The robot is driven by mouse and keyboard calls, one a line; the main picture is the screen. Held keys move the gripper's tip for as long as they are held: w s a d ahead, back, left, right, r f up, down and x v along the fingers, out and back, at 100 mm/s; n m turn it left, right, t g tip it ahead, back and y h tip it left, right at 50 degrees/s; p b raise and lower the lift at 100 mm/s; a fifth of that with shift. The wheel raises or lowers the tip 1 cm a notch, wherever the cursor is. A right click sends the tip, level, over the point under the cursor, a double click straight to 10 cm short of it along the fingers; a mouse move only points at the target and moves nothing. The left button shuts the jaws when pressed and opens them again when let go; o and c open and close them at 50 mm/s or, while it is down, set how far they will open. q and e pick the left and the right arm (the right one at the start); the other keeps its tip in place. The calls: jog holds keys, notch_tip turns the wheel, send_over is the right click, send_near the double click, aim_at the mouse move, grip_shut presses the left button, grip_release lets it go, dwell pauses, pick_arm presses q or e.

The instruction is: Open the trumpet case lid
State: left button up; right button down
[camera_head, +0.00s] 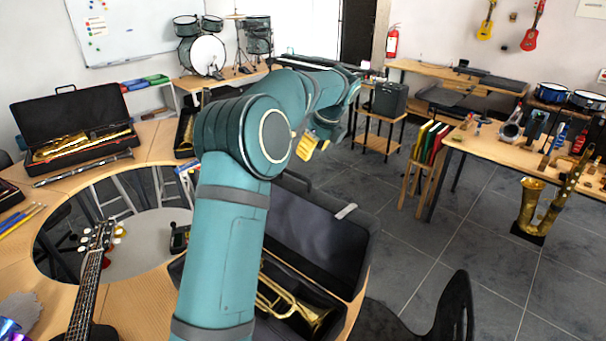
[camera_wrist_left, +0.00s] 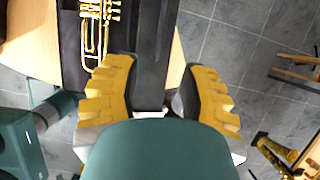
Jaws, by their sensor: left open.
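The trumpet case (camera_head: 351,312) is black and sits at the edge of the wooden table, partly hidden behind my left arm. Its lid (camera_head: 318,238) stands raised, with the dark inner lining showing. A brass trumpet (camera_head: 290,302) lies in the case; part of it also shows in the left wrist view (camera_wrist_left: 92,40). My left gripper (camera_head: 314,143) has yellow fingers and is above the lid in the head view. In the left wrist view it (camera_wrist_left: 160,100) is open, with the black lid (camera_wrist_left: 151,75) seen between and beyond its fingers. I cannot tell whether they touch.
A guitar (camera_head: 88,290) lies on the round wooden table (camera_head: 140,305) at the left. Another open case (camera_head: 75,118) holds a brass instrument at the back left. A black chair (camera_head: 455,310) stands at the right. Tiled floor (camera_head: 400,240) lies open beyond the lid.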

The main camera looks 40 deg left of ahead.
aim_at(300, 176)
pick_arm(q)
jog(key=x, duration=1)
jog(key=shift+w+f, duration=0.15)
jog(key=shift+f, duration=0.25)
jog(key=shift+o, duration=0.2)
grip_shut()
jog(key=shift+b, duration=0.3)
